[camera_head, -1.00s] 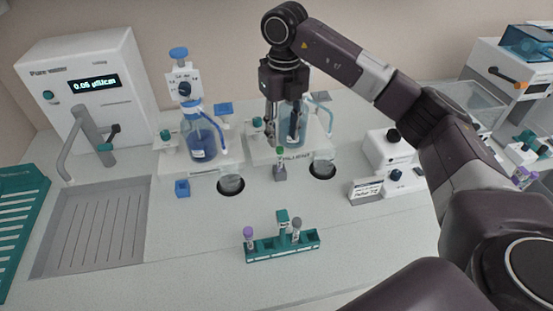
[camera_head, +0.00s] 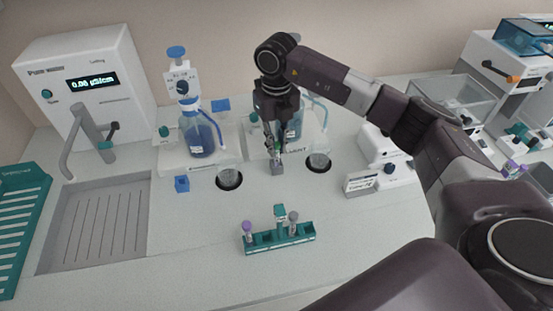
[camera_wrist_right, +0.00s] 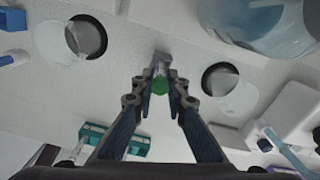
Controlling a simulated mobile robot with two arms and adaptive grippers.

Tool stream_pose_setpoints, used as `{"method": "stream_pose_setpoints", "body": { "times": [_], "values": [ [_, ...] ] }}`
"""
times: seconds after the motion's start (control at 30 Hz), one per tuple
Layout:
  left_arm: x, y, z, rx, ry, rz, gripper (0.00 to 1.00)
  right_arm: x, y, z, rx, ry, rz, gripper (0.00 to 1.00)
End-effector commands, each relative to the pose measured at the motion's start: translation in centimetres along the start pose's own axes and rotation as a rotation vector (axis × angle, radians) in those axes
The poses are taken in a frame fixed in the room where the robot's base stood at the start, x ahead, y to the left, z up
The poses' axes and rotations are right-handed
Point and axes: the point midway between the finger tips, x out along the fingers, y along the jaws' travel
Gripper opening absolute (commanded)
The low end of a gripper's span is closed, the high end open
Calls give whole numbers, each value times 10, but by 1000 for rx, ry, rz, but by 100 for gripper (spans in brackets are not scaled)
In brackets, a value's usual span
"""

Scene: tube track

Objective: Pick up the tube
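A green-capped tube (camera_wrist_right: 160,86) stands in a small grey holder (camera_head: 277,169) in front of the right dispenser. My right gripper (camera_head: 274,148) points down over the holder and mostly hides the tube in the head view. In the right wrist view my right gripper (camera_wrist_right: 160,84) has its two fingers apart, one on each side of the green cap. Narrow gaps seem to show between cap and fingers. My left gripper is not in view.
A teal rack (camera_head: 262,241) with a purple-capped and a grey-capped tube stands in front. Dark round openings with clear cups (camera_head: 229,180) (camera_head: 318,162) flank the holder. The right dispenser bottle (camera_head: 294,125) is close behind my gripper. A white device (camera_head: 377,150) stands right.

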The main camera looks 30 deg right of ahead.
Motion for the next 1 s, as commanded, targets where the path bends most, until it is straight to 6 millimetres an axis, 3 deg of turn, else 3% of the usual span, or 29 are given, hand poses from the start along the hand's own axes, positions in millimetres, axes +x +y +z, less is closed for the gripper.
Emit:
{"method": "stream_pose_setpoints", "body": {
  "times": [0.57,0.77,1.0],
  "values": [
    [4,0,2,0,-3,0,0,-10,0,1,0,-4,1,0],
    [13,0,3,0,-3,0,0,-39,0,2,0,-7,1,0],
    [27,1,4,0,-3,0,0,-104,0,2,1,-8,0,0]
  ]
}}
